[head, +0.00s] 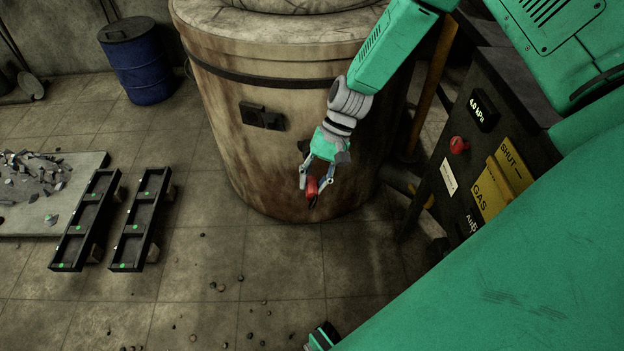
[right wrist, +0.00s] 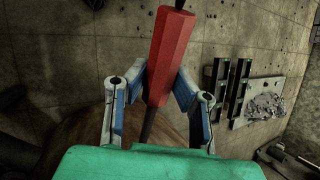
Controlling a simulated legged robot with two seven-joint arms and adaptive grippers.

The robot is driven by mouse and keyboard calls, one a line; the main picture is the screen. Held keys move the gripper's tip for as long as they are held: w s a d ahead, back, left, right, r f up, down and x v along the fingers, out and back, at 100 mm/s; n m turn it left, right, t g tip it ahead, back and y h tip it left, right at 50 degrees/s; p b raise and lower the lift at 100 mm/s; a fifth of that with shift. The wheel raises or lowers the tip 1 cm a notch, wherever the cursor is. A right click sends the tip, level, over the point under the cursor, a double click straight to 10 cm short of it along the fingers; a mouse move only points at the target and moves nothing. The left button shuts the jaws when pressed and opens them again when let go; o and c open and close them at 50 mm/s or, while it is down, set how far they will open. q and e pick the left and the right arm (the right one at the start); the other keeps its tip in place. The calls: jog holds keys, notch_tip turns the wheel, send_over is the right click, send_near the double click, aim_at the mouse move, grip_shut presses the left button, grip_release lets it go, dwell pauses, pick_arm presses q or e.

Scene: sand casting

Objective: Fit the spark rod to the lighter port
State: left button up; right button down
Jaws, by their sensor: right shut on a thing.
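My right gripper (head: 316,183) is shut on the red grip of the spark rod (head: 311,187), in front of the lower part of the round furnace (head: 235,95). In the right wrist view the red six-sided grip (right wrist: 169,62) sits between the fingers of the right gripper (right wrist: 160,85), with a dark rod coming out at both ends. The rod's tip is hard to make out in the head view. My left gripper is not clearly in view.
A control panel (head: 470,150) with a red button and a yellow gas sign stands at the right. A dark box (head: 262,116) sticks out from the furnace wall. Black moulding frames (head: 140,222) and a blue barrel (head: 142,68) stand at the left. The floor in front is open, with small debris.

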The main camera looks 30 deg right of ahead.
aim_at(311, 175)
jog(key=shift+w+d+f, duration=0.25)
jog(key=shift+w+d, duration=0.05)
jog(key=shift+w, duration=0.2)
dwell(0.8)
jog(key=shift+p, duration=0.5)
dwell(1.9)
jog(key=shift+w+d+f+b, duration=0.35)
jog(key=shift+w+d+f, duration=0.05)
jog(key=shift+w, duration=0.2)
jog(key=shift+w+d+f+b, duration=0.3)
jog(key=shift+w+d+f, duration=0.05)
jog(key=shift+w, duration=0.25)
dwell(3.0)
